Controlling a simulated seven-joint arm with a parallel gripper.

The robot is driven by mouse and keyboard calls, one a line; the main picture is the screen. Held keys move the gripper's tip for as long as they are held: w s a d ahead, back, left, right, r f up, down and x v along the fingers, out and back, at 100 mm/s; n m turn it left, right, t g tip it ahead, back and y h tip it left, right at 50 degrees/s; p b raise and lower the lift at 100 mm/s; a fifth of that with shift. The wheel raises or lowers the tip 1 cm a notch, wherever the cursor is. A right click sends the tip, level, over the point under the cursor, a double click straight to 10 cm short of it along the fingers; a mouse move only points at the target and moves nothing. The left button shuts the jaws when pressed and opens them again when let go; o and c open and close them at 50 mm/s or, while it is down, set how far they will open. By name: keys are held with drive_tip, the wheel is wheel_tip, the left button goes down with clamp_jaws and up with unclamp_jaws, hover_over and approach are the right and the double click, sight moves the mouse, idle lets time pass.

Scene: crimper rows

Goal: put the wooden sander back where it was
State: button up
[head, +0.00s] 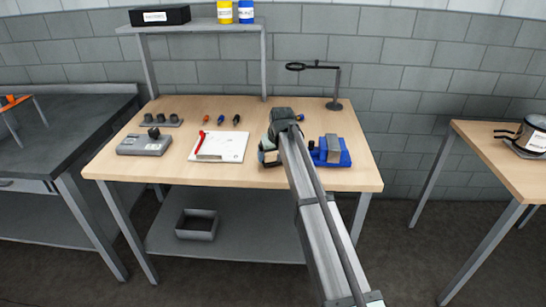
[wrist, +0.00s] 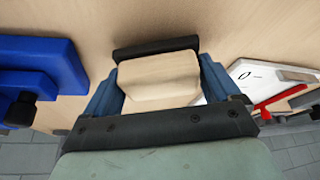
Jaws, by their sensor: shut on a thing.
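The wooden sander (wrist: 160,80) is a pale wooden block with a dark strip along its far edge. My gripper (wrist: 162,88) is shut on it, with one blue finger on each side in the wrist view. In the head view my gripper (head: 270,148) is over the right-centre of the wooden table (head: 250,118), and a bit of the sander (head: 271,157) shows below it. I cannot tell whether the sander touches the tabletop. My arm hides part of the table behind it.
A blue fixture (head: 331,153) with a grey block stands close right of my gripper. A white board (head: 232,146) with a red-handled tool (head: 200,142) lies to the left. A grey device (head: 143,146), several small screwdrivers and a magnifier stand (head: 335,104) are further off.

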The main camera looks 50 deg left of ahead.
drive_tip(key=shift+f, duration=0.5)
drive_tip(key=shift+f, duration=0.1)
drive_tip(key=o, duration=0.8)
drive_tip(key=v, duration=1.2)
